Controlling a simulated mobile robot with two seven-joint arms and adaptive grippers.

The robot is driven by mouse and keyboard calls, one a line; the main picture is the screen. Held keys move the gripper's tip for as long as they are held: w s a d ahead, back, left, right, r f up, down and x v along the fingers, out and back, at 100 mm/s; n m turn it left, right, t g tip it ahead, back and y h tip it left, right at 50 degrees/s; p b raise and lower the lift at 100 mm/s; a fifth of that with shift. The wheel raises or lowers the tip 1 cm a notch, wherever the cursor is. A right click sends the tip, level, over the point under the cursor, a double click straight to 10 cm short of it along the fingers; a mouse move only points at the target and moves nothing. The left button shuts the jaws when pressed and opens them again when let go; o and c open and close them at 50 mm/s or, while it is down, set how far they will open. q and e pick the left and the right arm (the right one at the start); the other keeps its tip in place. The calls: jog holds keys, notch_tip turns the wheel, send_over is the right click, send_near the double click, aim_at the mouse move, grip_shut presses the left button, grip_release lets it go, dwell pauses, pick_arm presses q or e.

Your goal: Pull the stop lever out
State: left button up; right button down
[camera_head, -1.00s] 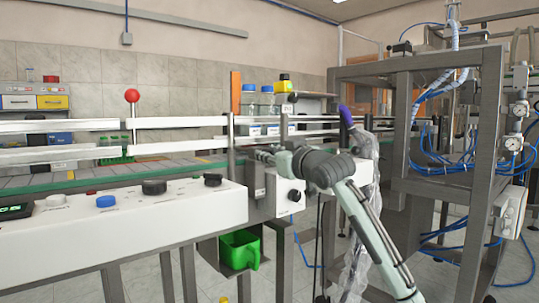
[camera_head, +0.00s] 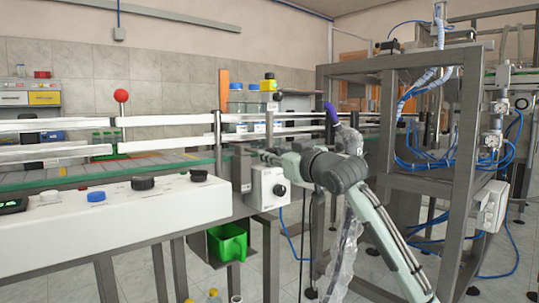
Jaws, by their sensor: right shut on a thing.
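My right gripper (camera_head: 262,153) reaches in from the lower right to the conveyor's side, just above the white box with a black knob (camera_head: 268,187). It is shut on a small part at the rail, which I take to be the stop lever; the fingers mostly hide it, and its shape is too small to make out. A grey post and bracket stand just left of the fingertips. My left gripper is not in view.
A white control panel (camera_head: 120,212) with knobs and a blue button runs along the conveyor's front. A red ball on a rod (camera_head: 121,95) stands at left. A green bin (camera_head: 227,242) hangs below. A metal frame (camera_head: 467,150) with blue hoses stands at right.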

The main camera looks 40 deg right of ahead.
jog(key=shift+f, duration=0.15)
jog(key=c, duration=1.6)
grip_release()
jog(key=shift+s, duration=0.1)
jog(key=o, duration=0.4)
jog(key=shift+s, duration=0.15)
jog(key=s, duration=0.4)
jog(key=s+a, duration=0.1)
jog(key=s, duration=0.7)
jog(key=shift+a, duration=0.2)
